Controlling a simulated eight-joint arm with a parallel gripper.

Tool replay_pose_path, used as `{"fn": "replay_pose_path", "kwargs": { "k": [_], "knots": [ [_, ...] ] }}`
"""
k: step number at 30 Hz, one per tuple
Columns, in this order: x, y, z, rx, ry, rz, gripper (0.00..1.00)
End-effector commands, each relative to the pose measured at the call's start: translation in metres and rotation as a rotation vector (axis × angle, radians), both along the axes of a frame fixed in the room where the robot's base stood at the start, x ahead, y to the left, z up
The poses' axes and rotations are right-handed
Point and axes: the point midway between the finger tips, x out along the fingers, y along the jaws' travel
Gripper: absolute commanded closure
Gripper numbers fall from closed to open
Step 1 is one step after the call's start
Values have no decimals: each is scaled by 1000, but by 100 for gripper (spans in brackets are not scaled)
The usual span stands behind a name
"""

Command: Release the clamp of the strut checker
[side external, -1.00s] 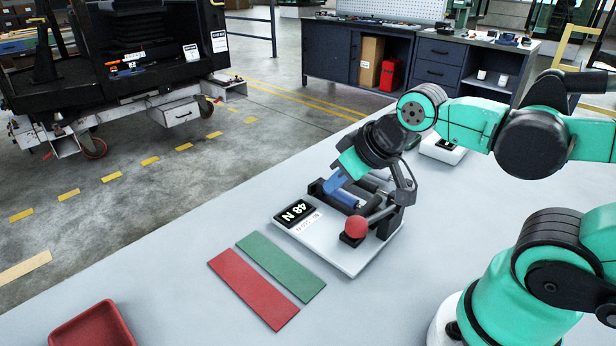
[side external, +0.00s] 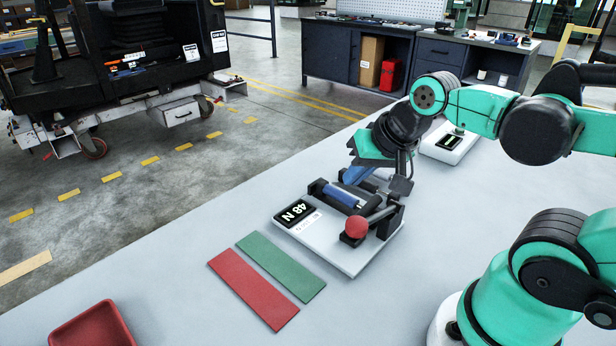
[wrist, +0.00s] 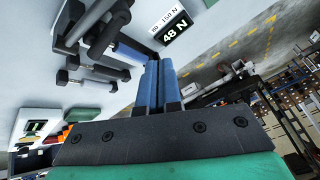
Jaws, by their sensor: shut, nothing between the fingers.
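The strut checker (side external: 347,261) is a white base with a black display reading 48 N (side external: 296,213). A strut with a blue sleeve (side external: 341,195) lies in its black holders; the sleeve also shows in the wrist view (wrist: 130,50). The clamp's red ball knob (side external: 356,226) sits low at the front, on a dark lever. I cannot tell from the picture how tightly the clamp holds. My gripper (side external: 350,178), with blue fingers, is above the back of the checker, behind the strut. In the wrist view its fingers (wrist: 158,70) are together and empty.
A green strip (side external: 282,266) and a red strip (side external: 253,288) lie left of the checker. A red tray (side external: 92,326) is at the front left. A second white device with a display (side external: 450,143) stands behind, to the right.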

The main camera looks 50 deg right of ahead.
Motion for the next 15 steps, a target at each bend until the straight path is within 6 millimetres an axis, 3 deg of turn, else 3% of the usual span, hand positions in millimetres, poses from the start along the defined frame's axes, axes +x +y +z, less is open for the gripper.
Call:
{"fn": "replay_pose_path", "kwargs": {
  "k": [6, 15],
  "knots": [
    [-25, -36, 6, 358, 50, -712, 100],
    [-65, -65, 17, 806, 59, -1700, 100]
  ]
}}
